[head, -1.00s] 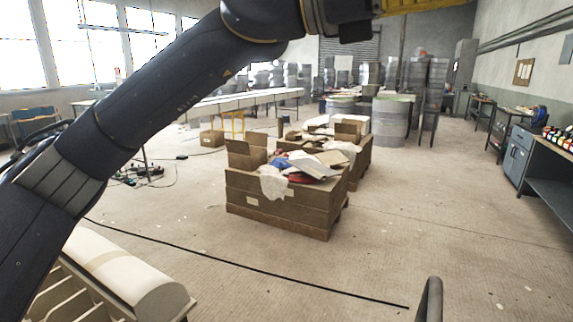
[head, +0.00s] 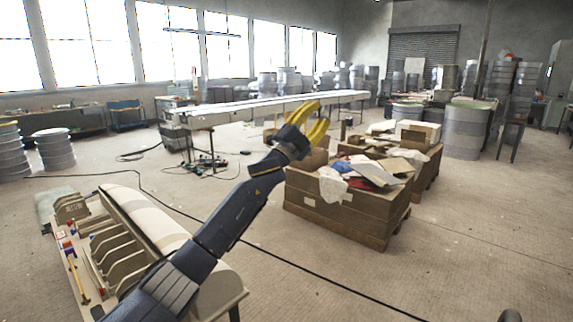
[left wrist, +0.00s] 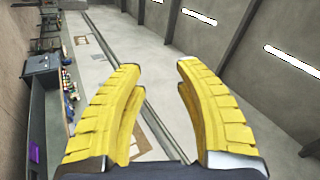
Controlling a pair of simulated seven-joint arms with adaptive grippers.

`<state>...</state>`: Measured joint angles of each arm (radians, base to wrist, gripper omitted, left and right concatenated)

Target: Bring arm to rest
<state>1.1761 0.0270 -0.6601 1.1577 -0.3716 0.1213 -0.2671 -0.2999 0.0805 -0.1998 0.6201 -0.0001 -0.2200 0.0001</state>
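My left arm (head: 228,222) reaches from the bottom of the head view up toward its middle. My left gripper (head: 312,128), with yellow fingers, is in front of the far crates and points up and to the right. In the left wrist view the left gripper (left wrist: 157,72) has its two yellow fingers well apart, with nothing between them. Only walls, floor and a distant bench show beyond them. My right gripper is not in view.
A workbench with a long cream mould (head: 150,222) stands at the lower left, close to my left arm. Wooden crates (head: 335,217) of scrap stand right of centre. A long white table (head: 275,106) and drums (head: 465,130) stand behind. Floor at the right is open.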

